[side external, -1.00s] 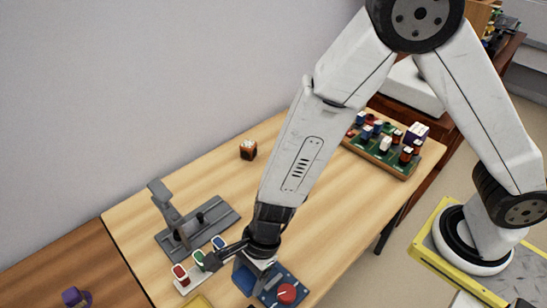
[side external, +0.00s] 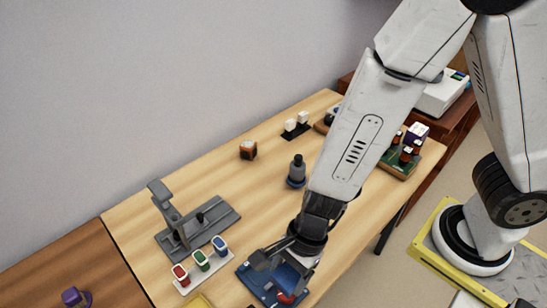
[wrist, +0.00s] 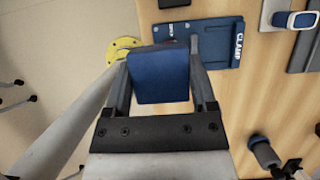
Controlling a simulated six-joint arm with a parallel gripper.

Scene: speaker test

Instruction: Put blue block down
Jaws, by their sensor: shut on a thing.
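My gripper (side external: 272,262) is low over the front edge of the table, above the blue clamp plate (side external: 252,288). In the wrist view my gripper (wrist: 160,60) is shut on a blue block (wrist: 160,78), with a finger on each side of it. The plate marked CLAMP (wrist: 222,42) shows beyond the block there, partly covered by it. In the side view the block is mostly hidden by the gripper, and I cannot tell whether it touches the plate. A red knob (side external: 288,298) on the plate is partly hidden.

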